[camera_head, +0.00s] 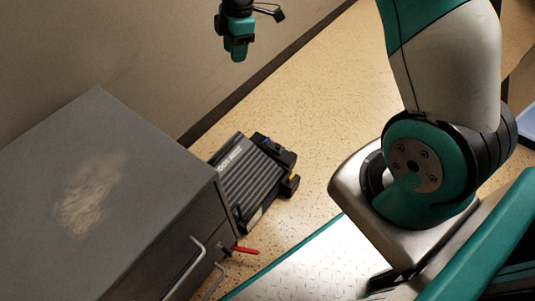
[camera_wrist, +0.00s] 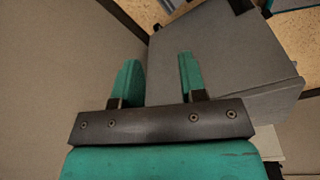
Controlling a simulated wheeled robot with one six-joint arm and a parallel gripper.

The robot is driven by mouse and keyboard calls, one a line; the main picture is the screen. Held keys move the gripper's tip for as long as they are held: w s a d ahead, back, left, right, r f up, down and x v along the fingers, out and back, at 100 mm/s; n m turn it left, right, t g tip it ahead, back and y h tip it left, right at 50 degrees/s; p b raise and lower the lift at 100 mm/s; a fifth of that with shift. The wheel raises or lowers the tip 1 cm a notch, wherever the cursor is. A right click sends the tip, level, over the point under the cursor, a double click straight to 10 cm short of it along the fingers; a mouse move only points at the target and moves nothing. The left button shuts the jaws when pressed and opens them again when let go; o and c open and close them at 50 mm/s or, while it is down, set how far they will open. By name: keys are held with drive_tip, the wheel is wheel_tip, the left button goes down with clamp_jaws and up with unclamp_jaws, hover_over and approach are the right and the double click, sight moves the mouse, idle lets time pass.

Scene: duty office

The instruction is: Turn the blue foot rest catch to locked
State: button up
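The foot rest (camera_head: 250,178) is a dark ribbed unit on the floor against the right side of the grey cabinet, with yellow parts at its right end. A small blue spot (camera_head: 264,139) shows at its far edge; it may be the blue catch, but it is too small to tell its position. My gripper (camera_head: 236,52) hangs high by the wall, above and well apart from the foot rest. In the wrist view, its two teal fingers (camera_wrist: 158,64) are spread with nothing between them. The blue catch cannot be made out in the wrist view.
The grey cabinet (camera_head: 130,150) fills the lower left, with a worn patch on top and metal handles (camera_head: 186,268) in front. A red lever-like piece (camera_head: 245,250) sticks out beside it. The wall (camera_head: 130,50) runs behind. Speckled floor (camera_head: 320,95) is clear right of the foot rest.

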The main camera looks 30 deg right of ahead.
drive_tip(key=w+d+f+n+b, duration=0.1)
drive_tip(key=w+d+f+b, duration=0.15)
drive_tip(key=f, duration=0.65)
drive_tip(key=w+d+f+n+b, duration=0.1)
drive_tip(key=d+f+b, duration=0.25)
drive_tip(key=f, duration=0.45)
drive_tip(key=n+h+b, duration=0.1)
drive_tip(key=n+b, duration=0.2)
drive_tip(key=b, duration=0.4)
approach(267, 139)
drive_tip(key=shift+g, duration=0.3)
drive_tip(key=f+b, duration=0.9)
drive_tip(key=shift+w+a+f, duration=0.15)
drive_tip(key=shift+w+f, duration=0.15)
drive_tip(key=shift+c, duration=0.2)
clamp_jaws()
